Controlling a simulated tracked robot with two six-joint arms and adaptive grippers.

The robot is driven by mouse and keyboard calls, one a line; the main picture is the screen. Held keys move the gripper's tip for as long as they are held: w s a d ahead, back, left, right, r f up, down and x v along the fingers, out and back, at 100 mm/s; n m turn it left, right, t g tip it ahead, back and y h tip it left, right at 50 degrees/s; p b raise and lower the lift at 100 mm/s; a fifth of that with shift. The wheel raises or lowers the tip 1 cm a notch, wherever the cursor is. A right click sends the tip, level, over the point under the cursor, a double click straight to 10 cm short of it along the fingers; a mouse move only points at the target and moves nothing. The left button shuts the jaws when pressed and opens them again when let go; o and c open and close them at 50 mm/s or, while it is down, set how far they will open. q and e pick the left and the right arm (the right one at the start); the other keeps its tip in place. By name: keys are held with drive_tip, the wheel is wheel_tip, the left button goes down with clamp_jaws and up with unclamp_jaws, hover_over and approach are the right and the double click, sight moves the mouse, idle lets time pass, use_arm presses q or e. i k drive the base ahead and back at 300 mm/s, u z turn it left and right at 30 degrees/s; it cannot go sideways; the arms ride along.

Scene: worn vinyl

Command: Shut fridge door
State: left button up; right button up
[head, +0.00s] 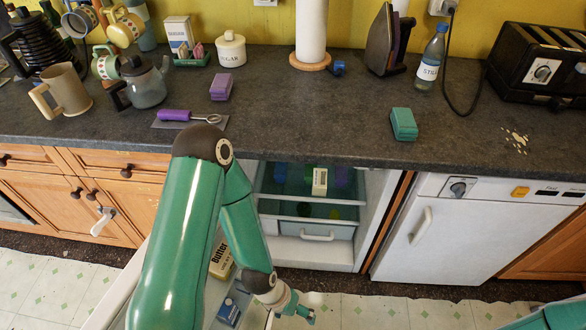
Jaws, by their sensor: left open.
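The fridge (372,195) under the counter stands open, and its shelves and a drawer (312,250) show inside. Its white door (112,302) is swung out toward me at the lower left, largely hidden behind my left arm. A butter carton (221,262) and a blue carton (229,311) stand on the door's inner side. My left gripper (304,310) is open, low in front of the fridge, to the right of the door's inner side. I cannot tell whether it touches the door. Part of my right arm shows at the lower right corner; its gripper is out of view.
A white appliance (440,240) with a handle stands right of the fridge. Wooden cupboards (110,200) are at the left. Patterned floor (400,312) is clear at the right.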

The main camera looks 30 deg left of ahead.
sight(111, 313)
drive_tip(key=u, duration=0.65)
